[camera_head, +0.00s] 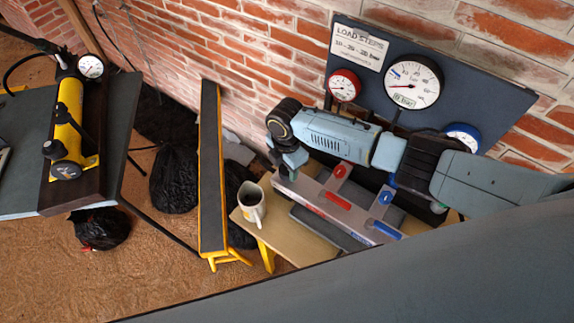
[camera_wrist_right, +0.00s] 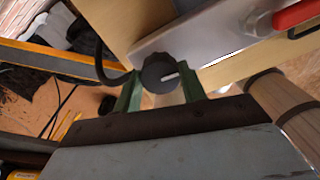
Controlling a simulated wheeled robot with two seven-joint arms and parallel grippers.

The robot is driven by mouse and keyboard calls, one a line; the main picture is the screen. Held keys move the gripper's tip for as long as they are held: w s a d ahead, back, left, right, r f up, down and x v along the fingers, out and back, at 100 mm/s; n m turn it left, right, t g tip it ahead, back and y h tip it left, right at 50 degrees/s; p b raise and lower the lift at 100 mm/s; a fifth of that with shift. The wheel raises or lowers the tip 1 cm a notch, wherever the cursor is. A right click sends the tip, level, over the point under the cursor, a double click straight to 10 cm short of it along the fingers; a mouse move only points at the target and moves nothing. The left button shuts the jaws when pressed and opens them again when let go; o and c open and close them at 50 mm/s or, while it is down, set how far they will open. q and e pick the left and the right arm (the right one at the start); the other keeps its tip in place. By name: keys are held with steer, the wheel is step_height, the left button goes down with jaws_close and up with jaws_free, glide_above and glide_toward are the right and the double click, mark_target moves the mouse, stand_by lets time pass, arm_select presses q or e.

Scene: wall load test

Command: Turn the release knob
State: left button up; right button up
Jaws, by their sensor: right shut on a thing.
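The release knob (camera_wrist_right: 158,72) is black and round with a white mark, at the end of a grey metal block (camera_wrist_right: 222,38) in the right wrist view. My right gripper (camera_wrist_right: 162,88) has its two green fingers on either side of the knob and is shut on it. In the head view my right gripper (camera_head: 288,163) reaches down at the left end of the block (camera_head: 311,200) and hides the knob. The block carries a red lever (camera_head: 337,200) and a blue lever (camera_head: 386,230). My left gripper is not in view.
A dark panel with a large white gauge (camera_head: 413,84), a red gauge (camera_head: 343,85) and a blue gauge (camera_head: 463,136) stands against the brick wall behind. A mug (camera_head: 251,204) stands on the wooden bench left of the block. A yellow pump (camera_head: 68,122) is at far left.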

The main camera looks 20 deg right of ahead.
steer(key=shift+n, duration=0.6)
steer(key=o, duration=1)
steer(key=shift+r, duration=0.1)
step_height(320, 180, up, 13)
steer(key=shift+r+p, duration=0.1)
steer(key=shift+p, duration=0.2)
